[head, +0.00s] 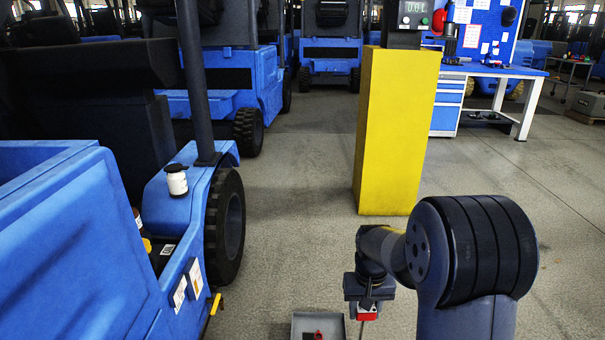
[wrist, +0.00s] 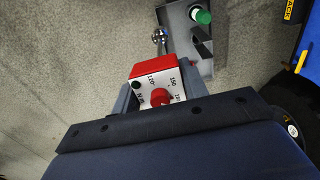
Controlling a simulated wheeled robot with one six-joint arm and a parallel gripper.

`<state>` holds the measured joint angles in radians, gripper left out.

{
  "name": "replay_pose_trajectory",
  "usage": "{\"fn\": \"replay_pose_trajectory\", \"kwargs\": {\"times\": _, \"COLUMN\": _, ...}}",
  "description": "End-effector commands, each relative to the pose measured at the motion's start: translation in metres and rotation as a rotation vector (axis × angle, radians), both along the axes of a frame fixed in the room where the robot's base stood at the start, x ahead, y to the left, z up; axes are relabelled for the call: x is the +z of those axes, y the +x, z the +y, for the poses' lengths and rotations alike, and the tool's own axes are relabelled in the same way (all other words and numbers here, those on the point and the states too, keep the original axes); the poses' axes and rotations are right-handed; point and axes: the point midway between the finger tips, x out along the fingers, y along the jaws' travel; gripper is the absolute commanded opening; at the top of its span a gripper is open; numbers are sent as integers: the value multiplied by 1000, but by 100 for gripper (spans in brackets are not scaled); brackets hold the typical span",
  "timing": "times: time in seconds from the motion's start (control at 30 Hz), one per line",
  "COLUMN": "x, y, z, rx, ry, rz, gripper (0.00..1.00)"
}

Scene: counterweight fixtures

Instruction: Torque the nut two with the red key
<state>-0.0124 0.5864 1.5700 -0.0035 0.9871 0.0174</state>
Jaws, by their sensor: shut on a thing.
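The red key (wrist: 153,68) is a red block with a white dial face, printed numbers and a red knob; a metal shaft and a shiny tip stick out beyond it. In the wrist view my gripper (wrist: 158,92) is shut on this block, one finger on each side. In the head view my gripper (head: 368,294) points down at the lower middle, with the red of the key (head: 367,314) below it. I cannot make out nut two in either view.
A grey tray (head: 300,325) on the lower edge holds something red; in the wrist view a grey tray (wrist: 178,18) holds a green-topped tool (wrist: 202,16). A blue forklift (head: 80,240) with a white bottle (head: 177,180) stands left. A yellow pillar (head: 395,130) stands ahead. Floor between is clear.

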Motion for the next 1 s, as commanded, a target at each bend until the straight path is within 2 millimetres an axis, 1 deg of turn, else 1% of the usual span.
{"fn": "replay_pose_trajectory", "kwargs": {"times": 0.07, "x": -3, "y": -1, "z": -6, "rx": 1, "ry": 0, "rz": -4, "gripper": 5}}
{"fn": "replay_pose_trajectory", "kwargs": {"times": 0.13, "x": 11, "y": -2, "z": -5, "rx": 3, "ry": 0, "rz": -1, "gripper": 5}}
{"fn": "replay_pose_trajectory", "kwargs": {"times": 0.47, "x": 40, "y": -3, "z": -5, "rx": 3, "ry": 0, "rz": 0, "gripper": 5}}
{"fn": "replay_pose_trajectory", "kwargs": {"times": 1.0, "x": 118, "y": -9, "z": -5, "rx": 3, "ry": 0, "rz": 1, "gripper": 5}}
